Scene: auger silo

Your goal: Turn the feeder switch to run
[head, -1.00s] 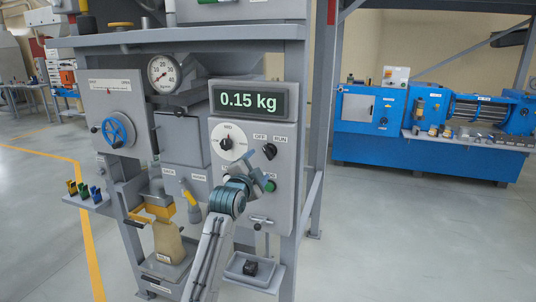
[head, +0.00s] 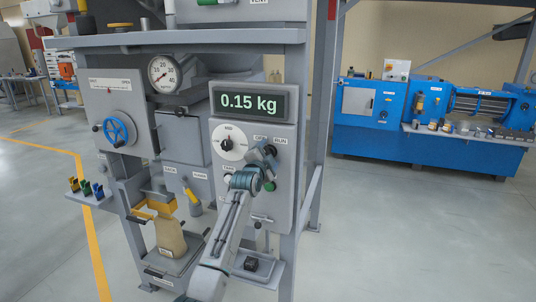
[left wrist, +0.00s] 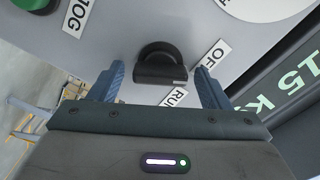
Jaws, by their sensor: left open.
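The feeder switch is a black rotary knob (left wrist: 160,65) on the grey control panel, with the OFF label (left wrist: 214,53) and the RUN label (left wrist: 174,98) beside it in the left wrist view. I cannot tell surely which label it points to. My left gripper (left wrist: 160,74) is open, with one blue finger on each side of the knob and visible gaps between. In the head view the left gripper (head: 263,157) is at the panel, under the OFF and RUN labels (head: 281,141), and partly covers the knob. My right gripper is not in view.
A green button (left wrist: 34,4) with a JOG label is close to the switch. Above are a white dial (head: 229,142) and a display (head: 248,102) reading 0.15 kg. A yellow-handled lever (head: 190,192) and a small tray (head: 262,268) are nearby.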

